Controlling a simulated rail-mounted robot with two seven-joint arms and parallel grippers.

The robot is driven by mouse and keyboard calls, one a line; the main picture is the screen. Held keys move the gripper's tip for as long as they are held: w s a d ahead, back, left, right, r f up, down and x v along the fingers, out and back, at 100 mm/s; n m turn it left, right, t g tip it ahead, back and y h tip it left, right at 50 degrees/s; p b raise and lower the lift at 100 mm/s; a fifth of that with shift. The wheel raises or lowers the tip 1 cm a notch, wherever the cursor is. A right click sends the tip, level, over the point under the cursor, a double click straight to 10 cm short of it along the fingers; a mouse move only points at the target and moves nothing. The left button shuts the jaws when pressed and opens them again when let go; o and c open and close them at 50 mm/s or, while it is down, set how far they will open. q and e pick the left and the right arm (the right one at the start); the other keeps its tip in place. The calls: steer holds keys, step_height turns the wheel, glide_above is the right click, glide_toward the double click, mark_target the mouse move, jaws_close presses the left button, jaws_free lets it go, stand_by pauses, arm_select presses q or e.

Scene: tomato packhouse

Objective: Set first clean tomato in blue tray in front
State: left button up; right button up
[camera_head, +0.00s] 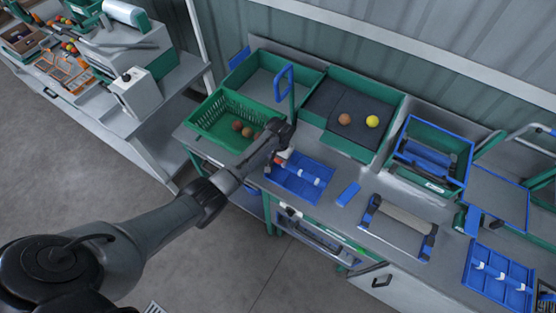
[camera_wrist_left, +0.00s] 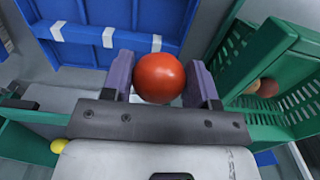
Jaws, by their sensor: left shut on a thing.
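My left gripper (camera_head: 281,160) is shut on a red tomato (camera_wrist_left: 160,78), which sits between the two fingers in the left wrist view. In the head view the gripper is over the left end of the blue tray (camera_head: 318,171), and only a little of the tomato shows. The blue tray, with white clips along its divider, also shows in the left wrist view (camera_wrist_left: 92,65), beside the tomato. I cannot tell whether the tomato touches the tray. The tray's visible compartments look empty. My right gripper is not in view.
A green slatted crate (camera_head: 208,112) with a few brownish tomatoes stands behind the tray. A dark sorting bin (camera_head: 325,104) holds an orange and a yellow tomato. A blue block (camera_head: 348,194) lies right of the tray. A blue handle (camera_head: 283,80) stands behind the gripper.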

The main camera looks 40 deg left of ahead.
arm_select(q)
steer(key=shift+s+f, duration=0.3)
steer(key=shift+f, duration=0.25)
step_height(320, 180, down, 4)
steer(key=b, duration=0.5)
steer(key=shift+f, duration=0.25)
steer(key=shift+f+b, duration=0.6)
steer(key=shift+f, duration=0.55)
steer(key=shift+s+p, duration=0.2)
steer(key=shift+p, duration=0.4)
steer(key=o, duration=0.8)
steer(key=c, duration=0.3)
steer(key=shift+c, duration=0.2)
steer(key=shift+r, duration=0.1)
